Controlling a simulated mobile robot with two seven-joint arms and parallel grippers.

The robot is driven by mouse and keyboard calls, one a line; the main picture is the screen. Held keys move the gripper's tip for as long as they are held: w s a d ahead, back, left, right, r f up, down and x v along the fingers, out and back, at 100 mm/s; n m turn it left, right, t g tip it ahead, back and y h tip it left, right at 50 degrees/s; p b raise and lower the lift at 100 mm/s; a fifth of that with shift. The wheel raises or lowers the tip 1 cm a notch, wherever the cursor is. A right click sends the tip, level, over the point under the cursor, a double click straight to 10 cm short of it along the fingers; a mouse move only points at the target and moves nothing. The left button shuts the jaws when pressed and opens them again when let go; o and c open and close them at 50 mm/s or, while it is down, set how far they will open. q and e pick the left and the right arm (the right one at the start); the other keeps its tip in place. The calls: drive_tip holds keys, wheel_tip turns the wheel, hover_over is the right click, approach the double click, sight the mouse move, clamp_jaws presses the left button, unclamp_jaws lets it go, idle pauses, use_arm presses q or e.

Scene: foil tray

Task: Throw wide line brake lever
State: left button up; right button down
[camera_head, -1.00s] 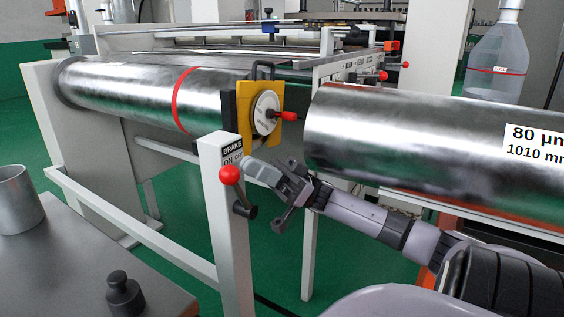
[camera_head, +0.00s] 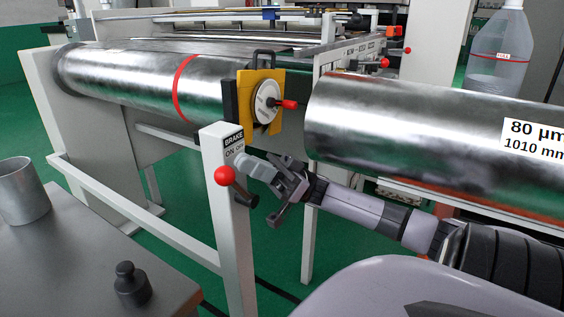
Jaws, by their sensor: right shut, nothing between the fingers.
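The brake lever has a red ball knob (camera_head: 224,176) on a dark arm that runs down and right to a black pivot (camera_head: 246,199) on the pale post. The lever tilts up to the left. A label above it reads BRAKE ON OFF (camera_head: 234,143). My right gripper (camera_head: 250,166) is shut and empty. It comes in from the right, with its fingertips just right of the red knob at the post's upper face. I cannot tell whether they touch the lever. My left gripper is not in view.
A large foil roll (camera_head: 420,140) lies above my right arm. A steel roller (camera_head: 130,80) with a red band runs behind the post. A yellow bracket (camera_head: 246,95) carries a round dial with a red handle. A grey table (camera_head: 80,255) holds a metal cup (camera_head: 22,190) and a black weight (camera_head: 131,283).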

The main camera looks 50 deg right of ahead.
drive_tip(key=v, duration=0.7)
drive_tip(key=shift+b, duration=0.45)
drive_tip(key=shift+s+f, duration=0.1)
drive_tip(key=shift+s, duration=0.05)
